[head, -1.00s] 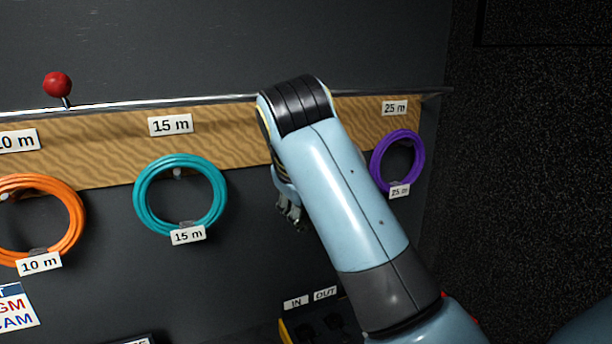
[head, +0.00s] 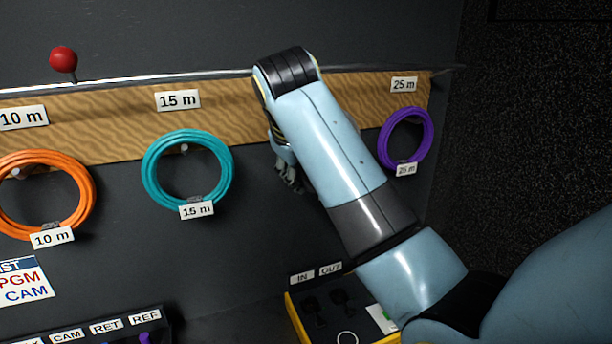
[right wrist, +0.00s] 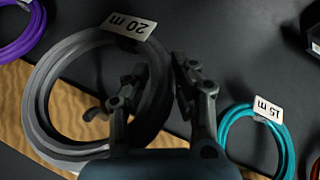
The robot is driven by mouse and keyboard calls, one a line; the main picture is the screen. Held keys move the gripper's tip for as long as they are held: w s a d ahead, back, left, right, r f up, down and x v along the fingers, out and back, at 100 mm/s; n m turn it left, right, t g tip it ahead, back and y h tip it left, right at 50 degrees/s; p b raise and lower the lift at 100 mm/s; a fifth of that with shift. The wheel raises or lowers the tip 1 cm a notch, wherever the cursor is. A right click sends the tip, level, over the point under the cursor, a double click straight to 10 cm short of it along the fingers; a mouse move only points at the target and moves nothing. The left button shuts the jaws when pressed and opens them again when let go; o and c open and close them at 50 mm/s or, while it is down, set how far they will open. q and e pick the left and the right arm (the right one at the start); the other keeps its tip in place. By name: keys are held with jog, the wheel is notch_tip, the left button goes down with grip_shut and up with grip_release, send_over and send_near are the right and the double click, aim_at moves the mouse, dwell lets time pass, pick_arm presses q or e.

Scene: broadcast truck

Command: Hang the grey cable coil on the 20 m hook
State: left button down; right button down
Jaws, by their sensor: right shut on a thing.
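The grey cable coil (right wrist: 42,95) with a white 20 m tag (right wrist: 129,25) shows in the right wrist view. My right gripper (right wrist: 160,75) is shut on its side, the tag just above the fingers. A dark hook (right wrist: 96,112) shows through the coil's opening against the wooden board; I cannot tell whether the coil rests on it. In the head view my right gripper (head: 290,178) is in front of the panel, between the 15 m and 25 m places. There my arm hides the grey coil, the hook and its label. My left gripper is not in view.
A teal coil (head: 188,170) hangs under the 15 m label, an orange coil (head: 45,195) under 10 m, and a purple coil (head: 405,138) under 25 m. A metal rail (head: 160,80) runs above the wooden board (head: 225,128). A yellow-edged IN/OUT case (head: 296,318) is below.

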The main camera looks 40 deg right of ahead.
jog(key=w+d+f, duration=0.1)
jog(key=w+f, duration=0.1)
jog(key=w, duration=0.4)
jog(key=shift+w+d+f, duration=0.25)
jog(key=shift+d, duration=0.05)
dwell(0.5)
jog(key=shift+f, duration=0.15)
dwell(0.5)
jog(key=c, duration=1)
grip_release()
jog(key=shift+s, duration=0.1)
jog(key=shift+a, duration=0.1)
jog(key=v, duration=1.2)
